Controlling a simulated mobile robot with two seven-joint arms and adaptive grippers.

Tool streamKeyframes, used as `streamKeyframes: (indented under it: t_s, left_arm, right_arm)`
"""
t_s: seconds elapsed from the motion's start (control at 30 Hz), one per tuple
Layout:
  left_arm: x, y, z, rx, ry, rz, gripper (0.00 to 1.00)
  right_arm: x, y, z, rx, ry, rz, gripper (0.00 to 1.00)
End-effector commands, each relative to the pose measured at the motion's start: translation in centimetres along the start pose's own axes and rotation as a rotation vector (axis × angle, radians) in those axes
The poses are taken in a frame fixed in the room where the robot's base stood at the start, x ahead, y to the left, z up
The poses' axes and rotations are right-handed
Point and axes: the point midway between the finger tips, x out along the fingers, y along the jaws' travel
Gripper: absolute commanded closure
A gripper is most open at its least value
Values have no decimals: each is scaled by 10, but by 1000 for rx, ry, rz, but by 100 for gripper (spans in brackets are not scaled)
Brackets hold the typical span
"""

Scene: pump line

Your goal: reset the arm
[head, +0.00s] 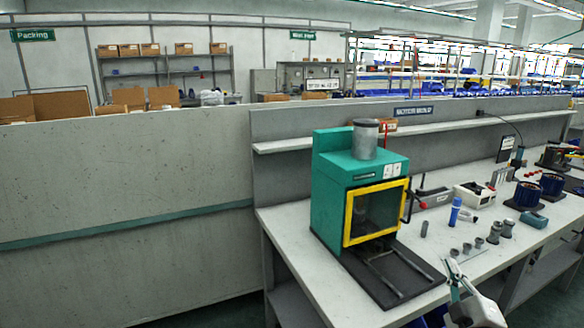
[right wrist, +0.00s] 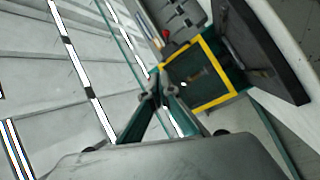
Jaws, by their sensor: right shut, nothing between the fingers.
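My right gripper (head: 457,274) shows at the bottom right of the head view, above the front edge of the workbench. Its fingers are together and hold nothing. In the right wrist view the right gripper (right wrist: 158,90) points toward a green machine (right wrist: 205,76) with a yellow-framed window, with a gap that I cannot judge. My left gripper is not in the head view.
The green machine (head: 334,190) stands on the workbench (head: 290,235) with a dark base plate (head: 395,290) in front. Grey cylindrical parts (head: 493,233), a blue bottle (head: 455,212) and blue motors (head: 527,194) stand right of it. A grey partition (head: 130,190) fills the left.

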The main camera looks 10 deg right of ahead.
Motion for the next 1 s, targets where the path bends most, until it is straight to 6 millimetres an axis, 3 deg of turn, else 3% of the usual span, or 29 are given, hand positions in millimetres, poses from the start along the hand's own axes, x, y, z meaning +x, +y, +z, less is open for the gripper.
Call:
streamKeyframes:
  t_s: [0.03,0.2,0.37,0.5,0.6,0.73,0.83,1.0]
  left_arm:
    - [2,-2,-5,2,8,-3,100]
    - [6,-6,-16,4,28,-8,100]
    - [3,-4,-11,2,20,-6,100]
    - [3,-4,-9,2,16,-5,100]
    - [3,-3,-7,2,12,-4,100]
    - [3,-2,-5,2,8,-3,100]
    - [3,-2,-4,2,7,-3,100]
    - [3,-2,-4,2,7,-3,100]
  right_arm:
    - [-15,-31,0,43,0,-67,100]
    - [-76,-130,-9,230,-23,-288,100]
    - [-152,-210,-16,404,-86,-490,100]
    - [-227,-268,-24,545,-168,-653,100]
    - [-277,-297,-30,632,-230,-748,100]
    - [-324,-320,-37,709,-295,-831,100]
    - [-344,-328,-40,741,-324,-863,100]
    - [-352,-331,-41,755,-336,-876,100]
